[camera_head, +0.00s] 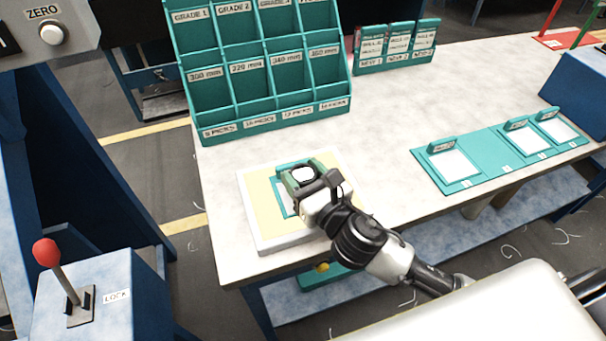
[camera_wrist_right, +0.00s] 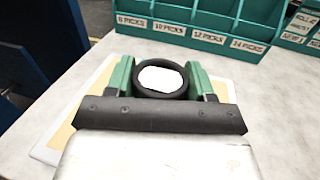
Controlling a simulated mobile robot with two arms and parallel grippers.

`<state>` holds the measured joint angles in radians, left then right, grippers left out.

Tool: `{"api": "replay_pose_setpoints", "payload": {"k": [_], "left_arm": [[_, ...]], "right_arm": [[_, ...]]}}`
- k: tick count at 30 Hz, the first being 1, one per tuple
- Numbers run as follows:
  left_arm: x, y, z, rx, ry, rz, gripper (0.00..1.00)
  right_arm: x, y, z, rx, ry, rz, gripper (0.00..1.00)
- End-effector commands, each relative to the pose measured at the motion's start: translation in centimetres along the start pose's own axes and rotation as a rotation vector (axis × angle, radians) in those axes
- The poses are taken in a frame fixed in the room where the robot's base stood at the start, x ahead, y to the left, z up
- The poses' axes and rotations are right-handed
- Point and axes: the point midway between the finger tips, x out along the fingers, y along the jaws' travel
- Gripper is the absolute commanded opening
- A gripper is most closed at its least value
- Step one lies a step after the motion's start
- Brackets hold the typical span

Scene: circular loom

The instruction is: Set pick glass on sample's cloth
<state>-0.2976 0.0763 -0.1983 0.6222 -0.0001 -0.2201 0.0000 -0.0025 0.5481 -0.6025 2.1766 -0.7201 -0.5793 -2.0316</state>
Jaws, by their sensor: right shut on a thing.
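My right gripper (camera_head: 304,180) is shut on the pick glass (camera_head: 302,174), a dark ring with a bright white top. In the right wrist view the ring (camera_wrist_right: 162,78) sits between the green fingers of my gripper (camera_wrist_right: 162,84). The gripper is over a teal sample card (camera_head: 277,187) with pale cloth (camera_head: 284,201), lying on a cream pad with a white border (camera_head: 246,208). Gripper and glass hide most of this card. Whether the glass touches the cloth cannot be told. My left gripper is not in view.
A teal pigeonhole rack (camera_head: 262,122) stands behind the pad. A smaller labelled rack (camera_head: 396,60) is at the back. A teal board (camera_head: 505,174) with several white cloth squares lies along the table's right front. The table (camera_head: 390,120) between is clear. A red-knobbed lever (camera_head: 47,254) stands at left.

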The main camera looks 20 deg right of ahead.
Motion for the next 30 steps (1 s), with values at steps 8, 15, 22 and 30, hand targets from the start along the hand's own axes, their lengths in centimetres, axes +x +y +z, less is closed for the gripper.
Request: {"api": "replay_pose_setpoints", "payload": {"k": [8,15,22,30], "left_arm": [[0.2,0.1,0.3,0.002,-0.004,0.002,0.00],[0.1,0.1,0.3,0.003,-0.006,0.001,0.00],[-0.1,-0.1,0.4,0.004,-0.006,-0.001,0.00],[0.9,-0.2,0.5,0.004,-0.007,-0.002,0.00]], "right_arm": [[0.0,0.0,-0.3,-0.001,0.000,0.000,0.29],[0.0,0.0,-0.2,0.000,0.000,0.000,0.78],[0.0,0.0,0.1,0.000,-0.001,0.000,0.78],[-3.9,0.0,-0.3,0.001,0.005,0.002,0.78]]}}
